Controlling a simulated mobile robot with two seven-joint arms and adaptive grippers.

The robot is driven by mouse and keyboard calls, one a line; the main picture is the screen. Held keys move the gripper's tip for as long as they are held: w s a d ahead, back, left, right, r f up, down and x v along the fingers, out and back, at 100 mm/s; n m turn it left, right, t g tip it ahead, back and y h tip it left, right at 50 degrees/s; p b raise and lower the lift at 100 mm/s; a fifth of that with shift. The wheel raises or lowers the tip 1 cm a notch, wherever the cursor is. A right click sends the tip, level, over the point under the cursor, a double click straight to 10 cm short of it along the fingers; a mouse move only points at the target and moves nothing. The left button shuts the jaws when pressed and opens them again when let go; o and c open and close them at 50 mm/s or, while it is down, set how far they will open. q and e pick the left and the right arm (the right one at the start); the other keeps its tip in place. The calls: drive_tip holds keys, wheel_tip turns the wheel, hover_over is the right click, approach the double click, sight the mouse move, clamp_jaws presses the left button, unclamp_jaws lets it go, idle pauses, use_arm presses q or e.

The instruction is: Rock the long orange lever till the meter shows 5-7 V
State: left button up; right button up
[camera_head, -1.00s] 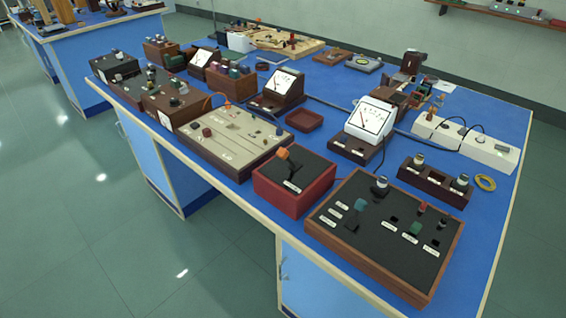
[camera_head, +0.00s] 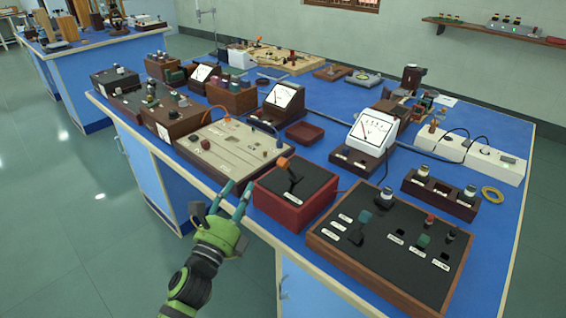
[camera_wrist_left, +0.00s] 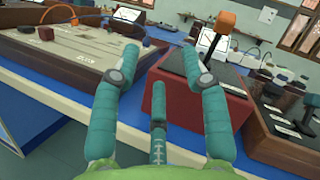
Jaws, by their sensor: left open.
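The long lever has an orange knob (camera_head: 284,163) on a dark stem and stands tilted on a red box with a black top (camera_head: 315,182). In the left wrist view the orange knob (camera_wrist_left: 226,22) is at the upper right, beyond the right finger. A white-faced meter (camera_head: 371,130) stands behind and right of the box; its reading is too small to tell. My left gripper (camera_head: 232,195) is open and empty at the bench's front edge, left of the red box and apart from the lever. It shows its spread teal fingers in the wrist view (camera_wrist_left: 160,62). My right gripper is out of view.
A beige panel (camera_head: 228,142) with knobs lies left of the red box. A wood-framed black panel (camera_head: 395,245) with switches lies to its right. Smaller meters (camera_head: 284,96) and a red tray (camera_head: 305,132) stand behind. Blue bench top between them is narrow.

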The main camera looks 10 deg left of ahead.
sight(279, 166)
use_arm(q)
drive_tip(key=d+r+m+h, duration=0.1)
drive_tip(key=m+h, duration=0.1)
drive_tip(key=m, duration=0.2)
drive_tip(key=d+r+m+g+h, duration=0.1)
drive_tip(key=d+m+h, duration=0.1)
drive_tip(key=m+h, duration=0.1)
drive_tip(key=d+r+m+h, duration=0.1)
drive_tip(key=d+m+h, duration=0.1)
drive_tip(key=m, duration=0.3)
drive_tip(key=shift+w+d+r+g+h, duration=0.2)
drive_tip(key=shift+w+g+h, duration=0.1)
drive_tip(key=shift+h, duration=0.2)
drive_tip(key=shift+w+d+r+m, duration=0.2)
drive_tip(key=shift+r+m, duration=0.05)
drive_tip(key=shift+m, duration=0.05)
drive_tip(key=p+x, duration=0.2)
drive_tip(key=x, duration=0.4)
drive_tip(key=shift+f, duration=0.1)
clamp_jaws()
